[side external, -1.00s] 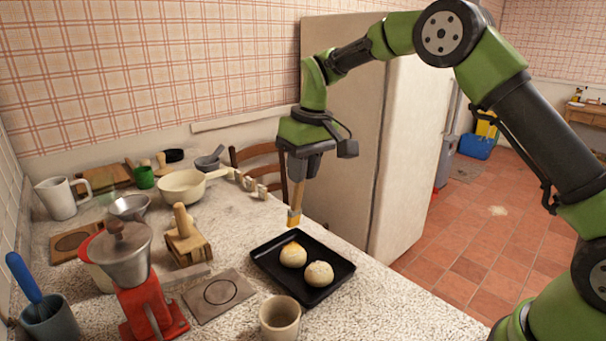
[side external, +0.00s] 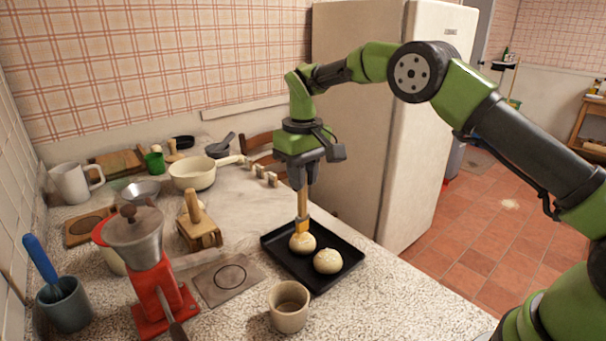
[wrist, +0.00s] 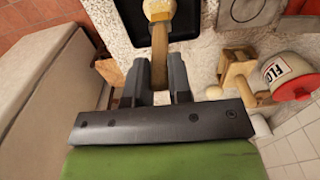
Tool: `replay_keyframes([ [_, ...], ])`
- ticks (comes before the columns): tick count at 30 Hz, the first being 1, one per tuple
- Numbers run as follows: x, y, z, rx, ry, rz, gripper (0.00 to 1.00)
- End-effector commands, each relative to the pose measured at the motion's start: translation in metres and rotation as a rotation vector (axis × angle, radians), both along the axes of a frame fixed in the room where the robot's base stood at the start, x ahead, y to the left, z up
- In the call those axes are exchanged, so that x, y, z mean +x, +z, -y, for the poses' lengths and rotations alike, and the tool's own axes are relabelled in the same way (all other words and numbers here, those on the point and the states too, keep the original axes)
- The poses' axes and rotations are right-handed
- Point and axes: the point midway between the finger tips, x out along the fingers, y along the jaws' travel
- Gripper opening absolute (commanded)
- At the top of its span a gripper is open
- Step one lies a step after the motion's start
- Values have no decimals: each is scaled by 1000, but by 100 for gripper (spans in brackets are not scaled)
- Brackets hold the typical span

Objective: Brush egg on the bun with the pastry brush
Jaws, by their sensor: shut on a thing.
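My gripper (side external: 302,182) is shut on the wooden handle of the pastry brush (side external: 302,205), which points straight down. The brush's orange-yellow head (side external: 302,226) meets the top of the left bun (side external: 302,243); whether it presses is hard to tell. A second pale round bun (side external: 327,261) sits beside it, untouched by the brush. Both lie on a black square tray (side external: 322,283). In the wrist view, the jaws (wrist: 161,78) clasp the brush handle (wrist: 159,50), with the brush head (wrist: 158,9) at the top edge.
A beige cup (side external: 289,308) stands in front of the tray. A red grinder (side external: 153,292), a wooden press (side external: 199,234) and a cream pan (side external: 194,174) stand to the left. A fridge (side external: 372,130) rises behind.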

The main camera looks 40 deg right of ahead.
Motion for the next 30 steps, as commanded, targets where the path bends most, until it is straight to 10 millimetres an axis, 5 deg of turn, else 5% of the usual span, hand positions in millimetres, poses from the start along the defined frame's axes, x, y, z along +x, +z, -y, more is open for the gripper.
replay_keyframes([
  [30, 0, -12, 0, 0, 0, -1, 0],
])
